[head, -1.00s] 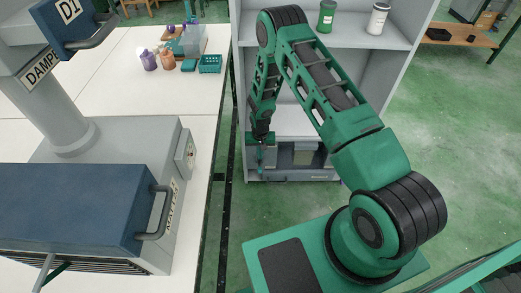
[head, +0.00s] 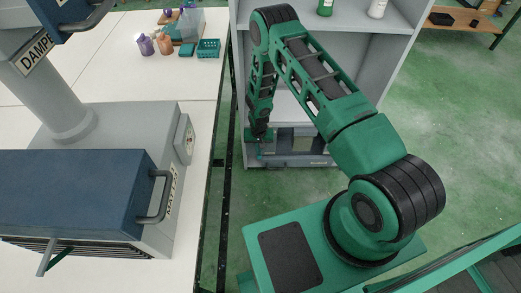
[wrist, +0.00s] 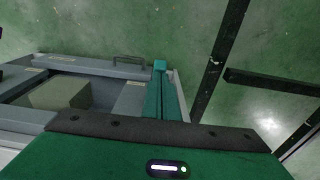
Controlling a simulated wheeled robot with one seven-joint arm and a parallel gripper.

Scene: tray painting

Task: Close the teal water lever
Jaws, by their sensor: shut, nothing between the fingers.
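My gripper (head: 259,154) reaches down at the front left of a grey shelf unit's low bay. In the wrist view its two teal fingers (wrist: 161,68) lie together, shut and empty, beside a low grey box unit (wrist: 97,66). I cannot make out the teal water lever for certain. A thin dark green bar (head: 60,256) slants beside a grey rod under the blue box of the machine at the left, far from my gripper. I cannot tell whether it is the lever.
The grey shelf unit (head: 375,78) stands behind my arm. A white bench (head: 92,80) at the left carries the grey and blue machine (head: 70,190), bottles and a teal basket (head: 208,48). A dark rail (wrist: 222,62) runs right of the fingers. Green floor is open at right.

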